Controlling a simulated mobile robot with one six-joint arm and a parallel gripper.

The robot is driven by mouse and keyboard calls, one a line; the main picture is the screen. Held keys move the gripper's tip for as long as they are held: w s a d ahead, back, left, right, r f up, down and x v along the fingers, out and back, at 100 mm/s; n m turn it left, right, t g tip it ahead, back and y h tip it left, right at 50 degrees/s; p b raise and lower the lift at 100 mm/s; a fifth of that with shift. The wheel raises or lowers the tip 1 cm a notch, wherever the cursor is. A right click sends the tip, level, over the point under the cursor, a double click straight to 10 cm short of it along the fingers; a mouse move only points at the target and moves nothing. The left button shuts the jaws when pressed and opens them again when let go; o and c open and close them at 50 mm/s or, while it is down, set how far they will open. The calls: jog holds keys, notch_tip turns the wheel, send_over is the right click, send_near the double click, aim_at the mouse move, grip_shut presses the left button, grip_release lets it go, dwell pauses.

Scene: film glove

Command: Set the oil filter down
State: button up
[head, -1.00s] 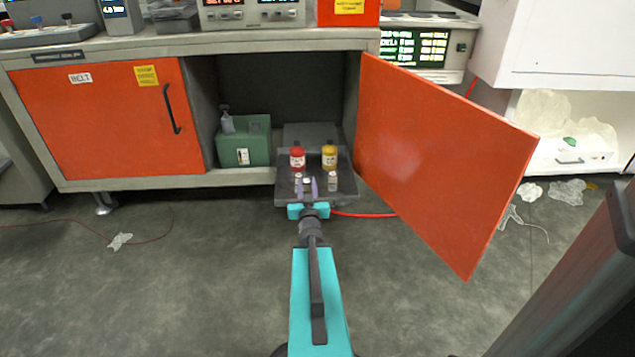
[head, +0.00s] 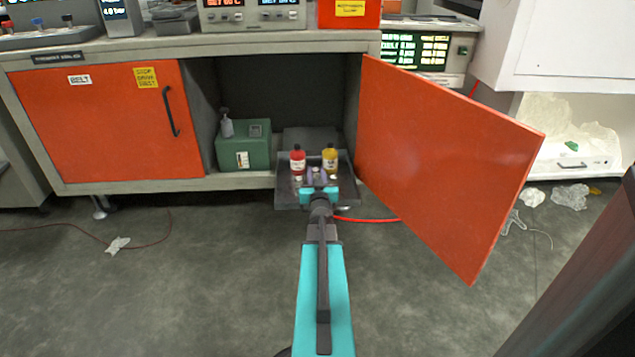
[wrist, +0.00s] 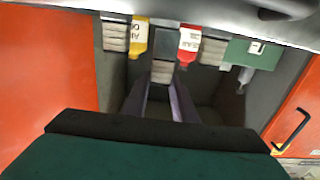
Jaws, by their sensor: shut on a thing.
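The oil filter (wrist: 162,70) is a small pale, ribbed cylinder. In the wrist view it sits between the tips of my gripper (wrist: 161,88), which is shut on it. In the head view my gripper (head: 317,175) is over the dark tray (head: 287,196) in front of the open cabinet, with the filter mostly hidden between the fingers. Whether the filter touches the tray cannot be told. Two similar ribbed cylinders stand on either side in the wrist view, one left (wrist: 115,37) and one right (wrist: 212,50).
A red bottle (head: 298,160) and a yellow bottle (head: 330,158) stand just beyond my gripper. A green box (head: 243,152) is left inside the cabinet. The open orange door (head: 440,160) stands close on the right. A red hose (head: 370,219) lies on the floor.

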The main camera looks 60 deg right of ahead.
dwell(0.3)
jog(key=shift+f+b, duration=1.2)
jog(key=shift+f, duration=0.55)
jog(key=shift+f, duration=0.15)
jog(key=o, duration=1.1)
jog(key=shift+r, duration=0.2)
jog(key=shift+p+v, duration=0.35)
jog(key=shift+v, duration=0.45)
jog(key=p+v, duration=0.3)
jog(key=v, duration=0.7)
jog(key=shift+a+f+p, duration=0.1)
jog(key=shift+p, duration=0.25)
